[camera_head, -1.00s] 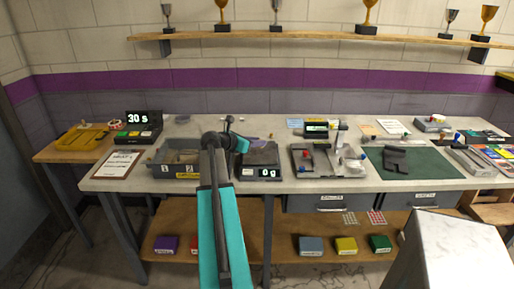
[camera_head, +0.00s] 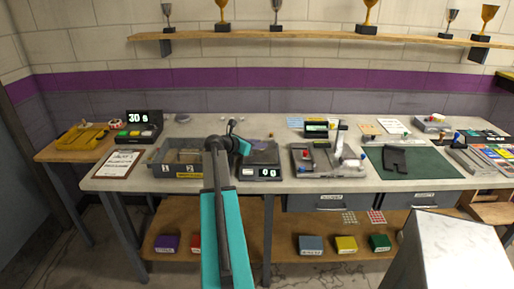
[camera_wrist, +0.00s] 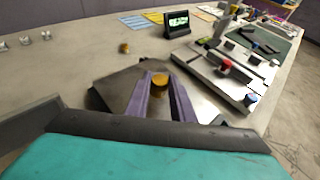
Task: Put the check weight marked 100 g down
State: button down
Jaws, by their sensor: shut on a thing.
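My gripper (camera_wrist: 161,92) has its two purple-grey fingers shut on a small brass weight (camera_wrist: 160,79) in the wrist view. Its marking is not readable. The weight shows over the dark, flat pan of the scale (camera_wrist: 110,87); I cannot tell if it touches the pan. In the head view the scale (camera_head: 262,158) stands on the bench with "0 g" on its display. A second small brass piece (camera_wrist: 124,48) stands on the bench beyond the pan.
A grey divided bin (camera_head: 178,158) stands left of the scale. A fixture with red and blue knobs (camera_wrist: 215,70) is to its right, with a small display (camera_wrist: 177,22) behind. Several small metal pieces (camera_wrist: 25,41) stand at the back left. Bare bench lies behind the scale.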

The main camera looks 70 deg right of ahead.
jog(key=shift+f, duration=0.5)
jog(key=shift+f, duration=0.15)
jog(key=c, duration=1.5)
grip_release()
jog(key=shift+c, duration=0.2)
jog(key=b+v, duration=0.1)
jog(key=v, duration=1.1)
